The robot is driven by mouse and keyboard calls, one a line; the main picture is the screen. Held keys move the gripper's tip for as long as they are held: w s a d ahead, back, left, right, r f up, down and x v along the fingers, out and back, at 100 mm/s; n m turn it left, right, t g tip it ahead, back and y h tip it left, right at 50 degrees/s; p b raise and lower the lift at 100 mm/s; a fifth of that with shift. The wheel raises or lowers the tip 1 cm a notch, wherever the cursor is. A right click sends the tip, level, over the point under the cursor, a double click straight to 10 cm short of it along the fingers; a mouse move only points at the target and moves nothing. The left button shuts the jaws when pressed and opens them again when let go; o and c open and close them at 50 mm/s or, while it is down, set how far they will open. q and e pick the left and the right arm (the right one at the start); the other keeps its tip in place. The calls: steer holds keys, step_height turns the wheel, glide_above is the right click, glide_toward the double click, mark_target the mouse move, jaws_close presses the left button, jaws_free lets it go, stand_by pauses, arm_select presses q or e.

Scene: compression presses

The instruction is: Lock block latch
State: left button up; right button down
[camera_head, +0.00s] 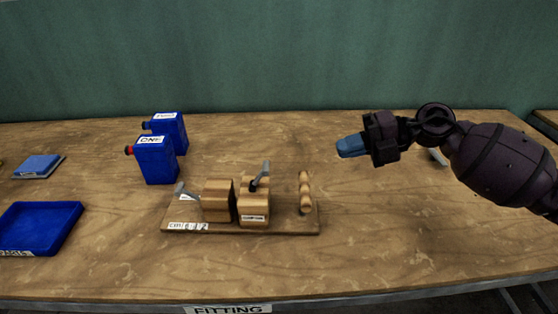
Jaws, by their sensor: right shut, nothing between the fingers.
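A wooden base board (290,229) lies on the table and carries two wooden blocks, the left block (217,200) and the right block (253,206). A grey latch lever (262,175) stands up, slightly tilted, from the top of the right block. A second grey lever (186,193) slants at the board's left end. A turned wooden handle (305,193) stands at the board's right side. My right gripper (350,146) is shut and empty, up and to the right of the handle, apart from everything. My left gripper is not in view.
Two blue canisters, the front one (156,160) and the back one (170,130), stand behind the board to the left. A blue tray (66,216) and a small blue pad (38,166) lie at far left. The table's front right is clear.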

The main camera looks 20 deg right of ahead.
steer(key=shift+a+f, duration=0.1)
steer(key=b, duration=0.1)
glide_toward(260, 176)
steer(key=a, duration=0.1)
steer(key=w+a, duration=0.1)
steer(key=a, duration=0.1)
steer(key=w+a, duration=0.1)
steer(key=shift+w+a+f, duration=0.15)
steer(key=shift+a+f, duration=0.05)
steer(key=shift+a, duration=0.15)
stand_by(0.3)
